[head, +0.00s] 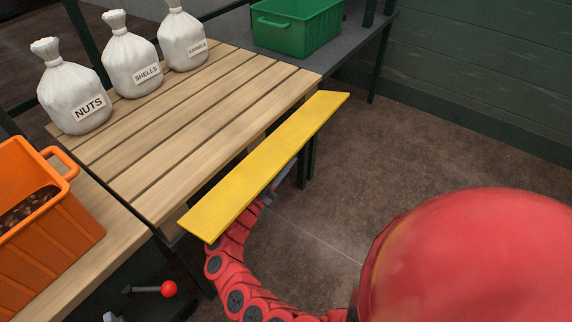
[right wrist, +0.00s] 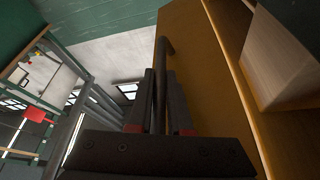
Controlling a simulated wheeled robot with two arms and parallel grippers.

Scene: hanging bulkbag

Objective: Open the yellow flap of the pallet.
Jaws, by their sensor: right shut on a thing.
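The yellow flap (head: 265,165) is a long flat board along the near right edge of the wooden slatted pallet (head: 190,110). In the head view it sticks out beside the pallet with its top face up, roughly level with the slats. My right gripper (head: 268,197) is under the flap, mostly hidden by it. In the right wrist view the gripper (right wrist: 161,100) is shut on a dark bar handle (right wrist: 164,48), beside the shaded underside of the flap (right wrist: 200,85). My left gripper is not in view.
White sacks labelled nuts (head: 74,90), shells (head: 132,58) and kernels (head: 182,38) stand on the pallet. An orange crate (head: 75,225) is at the left, a green crate (head: 300,28) at the back. A red-knobbed lever (head: 168,289) is low left. Floor right of the flap is clear.

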